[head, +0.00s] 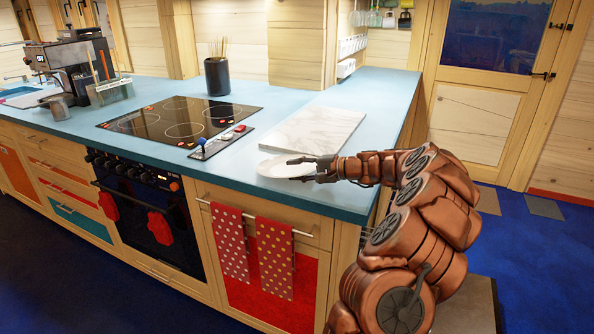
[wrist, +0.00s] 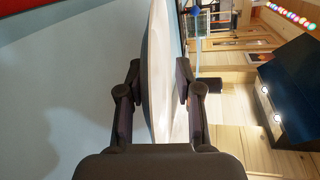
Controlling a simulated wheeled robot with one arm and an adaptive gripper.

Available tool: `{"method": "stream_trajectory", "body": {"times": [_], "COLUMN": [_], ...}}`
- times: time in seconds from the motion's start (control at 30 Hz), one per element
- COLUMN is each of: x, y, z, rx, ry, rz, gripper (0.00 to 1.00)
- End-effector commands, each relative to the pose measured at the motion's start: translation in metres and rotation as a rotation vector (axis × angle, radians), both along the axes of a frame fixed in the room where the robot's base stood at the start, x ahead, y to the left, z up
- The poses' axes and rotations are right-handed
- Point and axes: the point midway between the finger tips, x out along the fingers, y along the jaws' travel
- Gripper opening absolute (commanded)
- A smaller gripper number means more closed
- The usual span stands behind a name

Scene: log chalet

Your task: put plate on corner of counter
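The white plate (head: 284,167) is over the near right corner area of the blue counter (head: 240,168), in front of the marble board. My gripper (head: 312,168) reaches in from the right and is shut on the plate's right rim. In the wrist view the plate (wrist: 158,62) shows nearly edge-on between the two fingers of my gripper (wrist: 159,88), one on each side of it. The counter top (wrist: 60,75) lies to the left in that view, with a finger between it and the plate. Whether the plate's far rim touches the counter cannot be told.
A marble board (head: 312,130) lies behind the plate. A black cooktop (head: 180,118) and a small control panel (head: 222,140) are to the left. Two dotted towels (head: 275,258) hang on the front below. The counter strip right of the board is clear.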

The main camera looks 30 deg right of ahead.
Motion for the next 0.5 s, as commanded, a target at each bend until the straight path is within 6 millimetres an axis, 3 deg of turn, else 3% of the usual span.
{"method": "stream_trajectory", "body": {"times": [0.3,0.5], "x": [-0.002,-0.019], "y": [-0.001,-0.014], "z": [0.000,0.006], "rx": [-0.001,0.000], "ry": [0.001,-0.001], "rz": [0.000,-0.001], "gripper": [0.37,0.37]}}
